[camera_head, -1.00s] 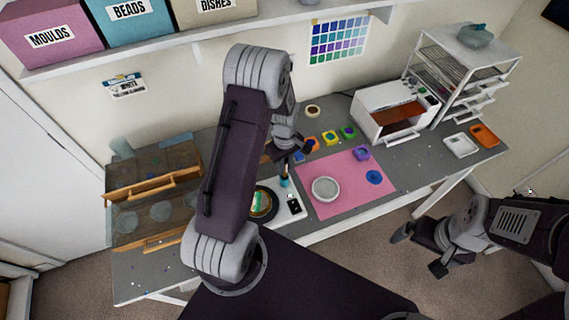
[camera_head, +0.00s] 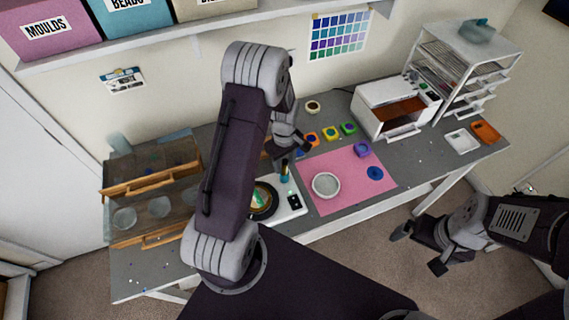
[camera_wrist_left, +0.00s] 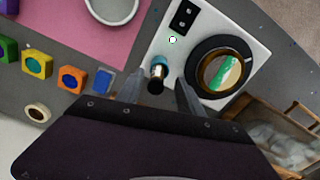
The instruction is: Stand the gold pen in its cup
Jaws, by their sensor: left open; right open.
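My left gripper (camera_head: 287,154) is open, pointing down over the back of the grey worktable (camera_head: 435,165). In the left wrist view its two fingers (camera_wrist_left: 160,92) stand apart on either side of a small upright thing. That thing is a teal cup (camera_wrist_left: 161,61) with a dark and tan piece (camera_wrist_left: 156,82) standing at it, probably the pen. I cannot make out a clear gold colour or whether the fingers touch it. My right gripper (camera_head: 420,250) is open and empty, off the table's front edge.
A pink mat (camera_head: 340,205) holds a pale round dish (camera_head: 326,186). Several coloured jars (camera_head: 330,133) stand behind. Wooden-fronted bins (camera_head: 150,184) stand left.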

